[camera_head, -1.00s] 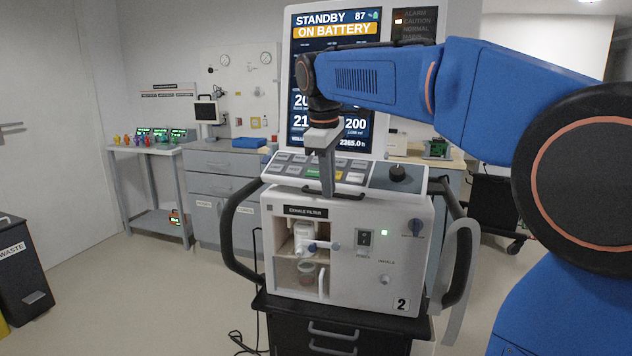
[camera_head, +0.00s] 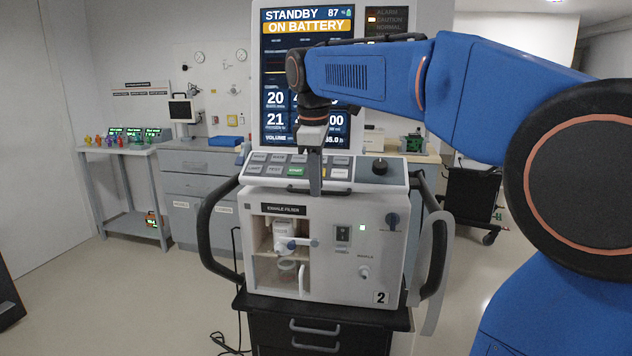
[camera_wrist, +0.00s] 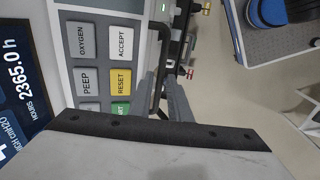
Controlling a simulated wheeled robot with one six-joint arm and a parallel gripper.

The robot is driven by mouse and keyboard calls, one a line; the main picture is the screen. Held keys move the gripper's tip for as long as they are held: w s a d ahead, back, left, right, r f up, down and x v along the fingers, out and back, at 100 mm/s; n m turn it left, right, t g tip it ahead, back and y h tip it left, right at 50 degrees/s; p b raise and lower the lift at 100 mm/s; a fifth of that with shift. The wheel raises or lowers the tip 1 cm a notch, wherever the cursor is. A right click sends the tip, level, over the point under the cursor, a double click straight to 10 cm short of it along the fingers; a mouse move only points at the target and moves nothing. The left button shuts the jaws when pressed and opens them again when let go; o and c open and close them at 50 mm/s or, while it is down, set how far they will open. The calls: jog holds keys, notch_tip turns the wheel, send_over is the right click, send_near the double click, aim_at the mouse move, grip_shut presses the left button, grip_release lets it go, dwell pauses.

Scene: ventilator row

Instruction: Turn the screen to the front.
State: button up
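The screen (camera_head: 281,95) stands upright on the ventilator (camera_head: 322,245) and reads "STANDBY" and "ON BATTERY". Its face shows in the head view, partly covered by my arm. A keypad panel (camera_head: 268,169) slopes below it. My gripper (camera_head: 315,190) points down in front of this panel, at the dark handle on its front edge. In the wrist view, my gripper's grey fingers (camera_wrist: 165,85) straddle the black handle (camera_wrist: 157,65), beside the ACCEPT and RESET keys. Whether they clamp it I cannot tell. The screen's edge (camera_wrist: 25,70) shows at the left there.
The ventilator sits on a black drawer cart (camera_head: 270,325) with black side handles (camera_head: 207,230). A hose hangs at its right. A cabinet (camera_head: 190,195) and small table (camera_head: 115,152) stand behind left, a dark trolley (camera_head: 470,200) behind right.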

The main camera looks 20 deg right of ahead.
notch_tip(320, 180, up, 17)
jog(key=s+a, duration=0.2)
jog(key=shift+s, duration=0.4)
dwell(0.5)
jog(key=s+f+m+t, duration=0.1)
jog(key=s+f+m, duration=0.3)
jog(key=s+f, duration=0.4)
jog(key=s+d+f+m+t, duration=0.1)
jog(key=s+f+m, duration=0.2)
jog(key=s+f, duration=0.5)
jog(key=s+d+f+m+t+y, duration=0.1)
jog(key=s+f+m, duration=0.3)
jog(key=f, duration=2.1)
jog(key=s, duration=0.4)
jog(key=shift+s+d+m, duration=0.25)
jog(key=shift+m, duration=0.05)
